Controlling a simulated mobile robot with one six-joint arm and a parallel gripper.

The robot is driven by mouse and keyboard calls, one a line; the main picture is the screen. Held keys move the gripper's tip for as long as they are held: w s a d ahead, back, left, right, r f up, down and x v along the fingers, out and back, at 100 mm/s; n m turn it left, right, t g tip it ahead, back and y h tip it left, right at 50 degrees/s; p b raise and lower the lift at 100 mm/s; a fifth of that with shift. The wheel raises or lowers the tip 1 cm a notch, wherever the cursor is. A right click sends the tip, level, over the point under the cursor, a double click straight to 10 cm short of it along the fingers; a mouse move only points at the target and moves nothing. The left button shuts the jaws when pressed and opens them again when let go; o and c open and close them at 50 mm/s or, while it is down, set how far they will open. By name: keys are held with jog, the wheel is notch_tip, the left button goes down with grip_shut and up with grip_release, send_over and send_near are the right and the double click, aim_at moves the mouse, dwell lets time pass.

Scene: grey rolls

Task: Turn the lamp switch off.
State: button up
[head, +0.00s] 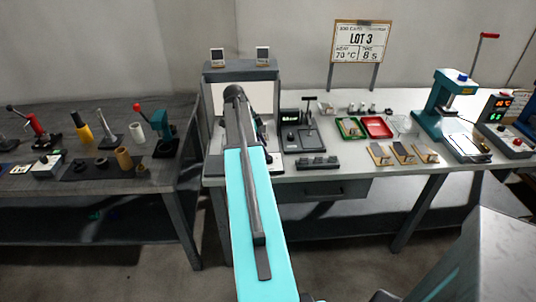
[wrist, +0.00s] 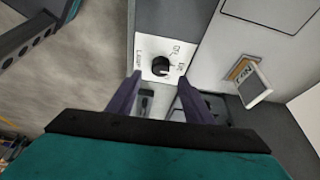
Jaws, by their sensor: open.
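The lamp switch (wrist: 161,66) is a round black knob on a light panel (wrist: 150,25) in the wrist view. Printing beside it reads LAMP, with smaller position marks next to the knob. My gripper (wrist: 160,77) is open, with one dark finger on each side just below the knob in the picture. The fingertips look close to the panel, but I cannot tell whether they touch the knob. In the head view my arm reaches to the grey booth (head: 241,75) and hides the switch and my gripper.
A small sign (wrist: 254,84) stands near the panel's right side. On the bench right of the booth are a black stand (head: 308,138), a green tray (head: 350,128), a red tray (head: 376,127) and a teal press (head: 446,100). Another bench with tools stands at left.

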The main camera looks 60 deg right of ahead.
jog(key=shift+p+x, duration=0.45)
jog(key=shift+x, duration=1.95)
jog(key=c, duration=1.1)
